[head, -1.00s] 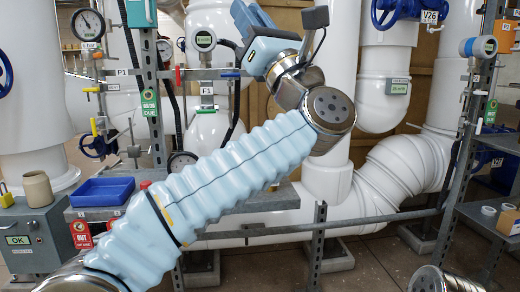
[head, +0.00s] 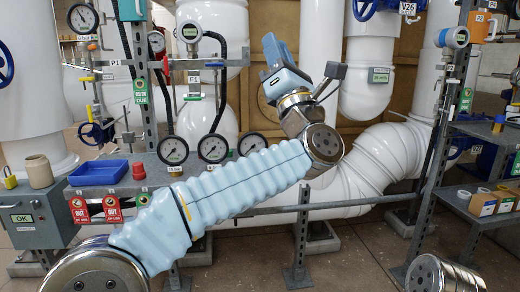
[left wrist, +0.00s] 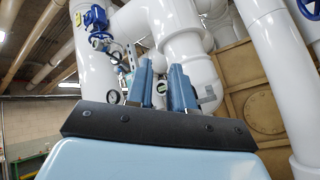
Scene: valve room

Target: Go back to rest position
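My left gripper (head: 273,52) is raised in the head view at the end of the pale blue ribbed arm, in front of the wood-coloured back wall. Its two blue fingers also show in the left wrist view (left wrist: 162,84). They stand apart with a gap between them, and nothing is held there. It touches nothing that I can see. My right gripper is not in view; a metal joint of my own (head: 442,275) shows at the bottom right.
A blue tray (head: 98,172) and beige cup (head: 38,171) are at left. Large white pipes (head: 385,160) fill the back. A metal post (head: 301,240) stands low in the middle. Small boxes (head: 482,204) sit on the right shelf.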

